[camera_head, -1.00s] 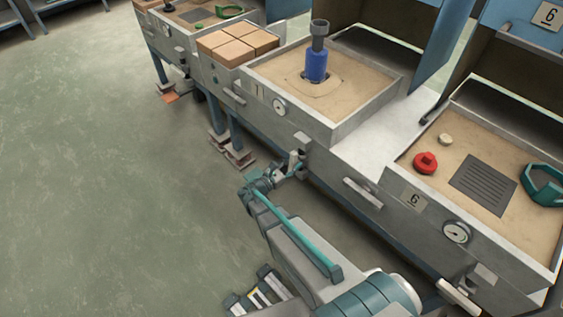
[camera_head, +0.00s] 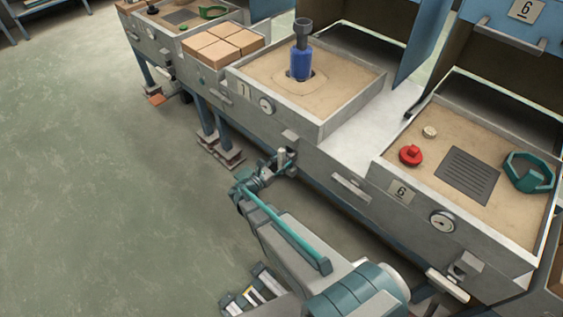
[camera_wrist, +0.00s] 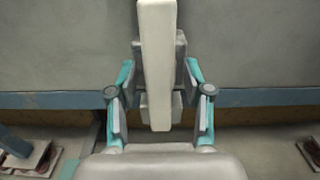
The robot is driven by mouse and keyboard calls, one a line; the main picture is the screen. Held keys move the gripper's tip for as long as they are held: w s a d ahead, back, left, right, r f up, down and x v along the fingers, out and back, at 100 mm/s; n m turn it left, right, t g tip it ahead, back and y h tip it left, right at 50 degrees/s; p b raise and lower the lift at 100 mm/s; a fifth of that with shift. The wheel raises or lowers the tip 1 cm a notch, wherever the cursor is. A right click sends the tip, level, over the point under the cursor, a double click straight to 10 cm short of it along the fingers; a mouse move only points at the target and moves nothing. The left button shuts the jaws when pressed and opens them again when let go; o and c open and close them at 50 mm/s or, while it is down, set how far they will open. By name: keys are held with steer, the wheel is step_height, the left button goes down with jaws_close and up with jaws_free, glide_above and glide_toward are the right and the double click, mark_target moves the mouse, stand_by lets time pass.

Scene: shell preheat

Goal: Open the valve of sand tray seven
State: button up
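Sand tray seven (camera_head: 312,130) is the middle tray in the head view, marked with a 7 plate (camera_head: 244,91). Its valve lever (camera_head: 282,156) is a pale bar standing upright at a grey bracket under the tray front. In the wrist view the lever (camera_wrist: 157,60) runs vertically in the middle, with the grey bracket behind it. My gripper (camera_head: 278,163) is at the lever. In the wrist view my gripper (camera_wrist: 160,78) has one teal finger on each side of the lever, with gaps showing between. The fingers look open around it, not pressed on it.
Sand tray six (camera_head: 375,165), with a red knob (camera_head: 411,156) and green ring (camera_head: 530,172), stands at the right. Its pale valve lever (camera_head: 447,285) lies sideways. A pull handle (camera_head: 351,187) juts out between the trays. The floor (camera_head: 90,190) at left is clear.

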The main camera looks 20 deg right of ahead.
steer(key=v, duration=1.2)
stand_by(0.5)
steer(key=s+d+f+m+g+y+p, duration=0.1)
steer(key=s+f+m+g+y, duration=0.4)
steer(key=s, duration=0.4)
steer(key=s+d+f+m+g+y+p, duration=0.1)
steer(key=s+f+m+g+y+p, duration=0.2)
steer(key=s+f+m, duration=0.5)
steer(key=s+a+r+m+g+y+p, duration=0.2)
steer(key=s+m+g+y, duration=0.1)
steer(key=s, duration=0.7)
steer(key=s+a+r+m+g+y+p, duration=0.2)
steer(key=s+m+y, duration=0.3)
steer(key=s, duration=0.6)
steer(key=shift+s+a+m+g+y+p, duration=0.15)
steer(key=shift+s+m+g+y+p, duration=0.2)
steer(key=shift+m+p, duration=0.5)
